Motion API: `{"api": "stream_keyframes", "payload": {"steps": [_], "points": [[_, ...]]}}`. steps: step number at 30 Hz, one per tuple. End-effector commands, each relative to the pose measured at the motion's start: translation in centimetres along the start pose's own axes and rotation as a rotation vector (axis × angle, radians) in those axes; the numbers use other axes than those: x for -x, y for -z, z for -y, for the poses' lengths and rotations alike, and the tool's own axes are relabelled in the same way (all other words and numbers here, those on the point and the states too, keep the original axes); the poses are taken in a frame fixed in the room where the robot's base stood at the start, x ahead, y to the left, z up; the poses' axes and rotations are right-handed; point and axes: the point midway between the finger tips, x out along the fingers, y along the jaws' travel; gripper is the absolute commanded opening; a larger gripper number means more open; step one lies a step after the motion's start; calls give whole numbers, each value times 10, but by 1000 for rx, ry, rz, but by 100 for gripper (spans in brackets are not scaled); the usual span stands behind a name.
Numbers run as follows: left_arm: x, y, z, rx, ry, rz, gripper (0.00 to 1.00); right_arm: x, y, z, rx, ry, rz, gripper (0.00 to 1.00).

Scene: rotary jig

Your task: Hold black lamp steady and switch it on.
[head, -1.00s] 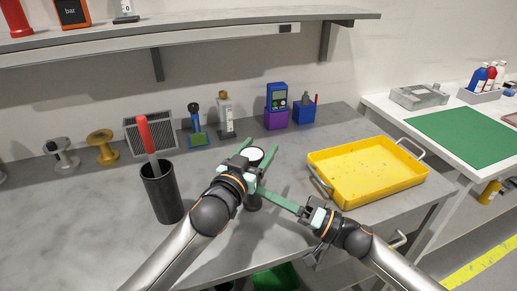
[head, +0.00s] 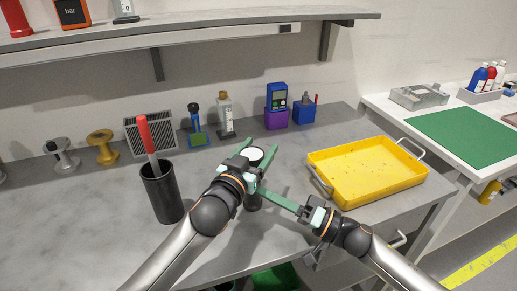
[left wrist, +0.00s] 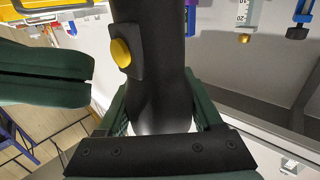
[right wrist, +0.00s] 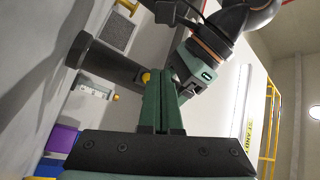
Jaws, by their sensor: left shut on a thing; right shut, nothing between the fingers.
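The black lamp (head: 254,154) stands upright on the grey bench, its pale round top showing between the fingers of my left gripper (head: 260,164). My left gripper is shut around its body. In the left wrist view the lamp's black body (left wrist: 152,70) fills the middle and carries a round yellow button (left wrist: 120,52) on a raised black block. My right gripper (head: 263,190) is shut and empty. Its fingertips (left wrist: 91,80) are close to the button, with a small offset in this view. The button (right wrist: 146,78) also shows beside the fingertips in the right wrist view.
A black cup (head: 162,197) with a red-handled tool stands left of my left arm. A yellow tray (head: 367,190) lies to the right. Spools (head: 102,147), bottles and a blue meter (head: 277,97) on a purple block line the back. Bare bench lies between them.

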Motion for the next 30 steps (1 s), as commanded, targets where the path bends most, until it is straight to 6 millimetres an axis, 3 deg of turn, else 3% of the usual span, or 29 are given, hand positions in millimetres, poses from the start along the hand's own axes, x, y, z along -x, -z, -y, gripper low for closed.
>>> {"api": "stream_keyframes", "payload": {"steps": [30], "points": [[0,-1,0,0,0,1,5,-9,6,-5,1,2,0,0]]}}
